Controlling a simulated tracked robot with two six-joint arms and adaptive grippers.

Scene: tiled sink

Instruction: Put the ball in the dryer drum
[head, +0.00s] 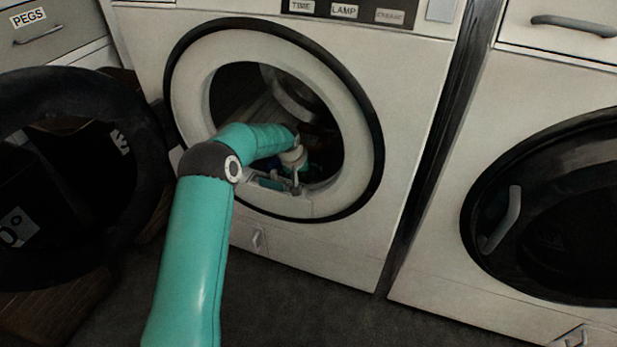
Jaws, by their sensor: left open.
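The dryer (400,110) stands in the middle of the head view with its round door (135,150) swung open to the left. Its dark drum (290,95) shows through the pale ring of the opening. My left arm reaches up from the bottom and bends at the opening. My left gripper (296,181) is open at the lower part of the opening, by the inner edge of the ring. It is small and partly lost in shadow. I cannot make out the ball; the arm and the dark drum hide much of that area. My right gripper is not in view.
A second machine (440,270) with a shut dark round door (560,220) stands on the right, past a narrow gap. A drawer labelled PEGS (60,40) is at the upper left. The open door takes up the left side. Dark floor (300,310) lies in front.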

